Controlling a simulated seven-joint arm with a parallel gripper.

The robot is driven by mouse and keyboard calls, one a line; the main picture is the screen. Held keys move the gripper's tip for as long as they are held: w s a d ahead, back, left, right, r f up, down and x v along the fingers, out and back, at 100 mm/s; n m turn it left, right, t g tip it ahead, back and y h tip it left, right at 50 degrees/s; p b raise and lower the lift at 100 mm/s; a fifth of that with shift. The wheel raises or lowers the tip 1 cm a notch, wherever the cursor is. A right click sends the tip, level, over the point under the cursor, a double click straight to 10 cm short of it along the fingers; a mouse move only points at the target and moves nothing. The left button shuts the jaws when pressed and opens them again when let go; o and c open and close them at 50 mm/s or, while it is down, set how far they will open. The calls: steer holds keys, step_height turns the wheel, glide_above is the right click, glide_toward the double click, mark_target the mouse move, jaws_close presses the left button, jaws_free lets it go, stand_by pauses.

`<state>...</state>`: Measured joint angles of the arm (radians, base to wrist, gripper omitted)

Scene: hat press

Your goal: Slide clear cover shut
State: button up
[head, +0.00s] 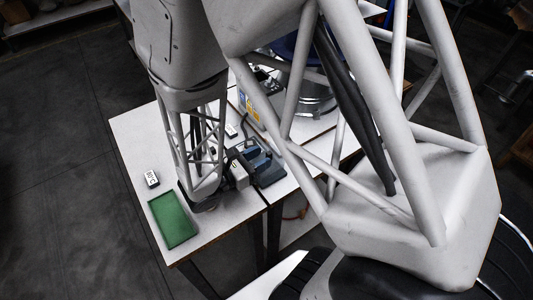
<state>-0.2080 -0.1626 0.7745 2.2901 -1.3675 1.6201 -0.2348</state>
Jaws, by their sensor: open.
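I cannot make out the clear cover in the head view. A dark machine with a blue-grey part (264,163) sits on the white table, just right of my arm's end. My gripper (243,175) is close against the left side of this machine, and it is open. Its fingertips are small and partly hidden, so I cannot tell whether they touch anything. My own arm links hide much of the area behind and right of the machine.
A green tray (172,220) lies at the table's front left, with a small white-and-black labelled block (152,178) behind it. A yellow and white box (249,110) stands behind the machine. The white tabletop (135,130) is bare at the left.

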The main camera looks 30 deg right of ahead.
steer(key=shift+d, duration=1.3)
jaws_close()
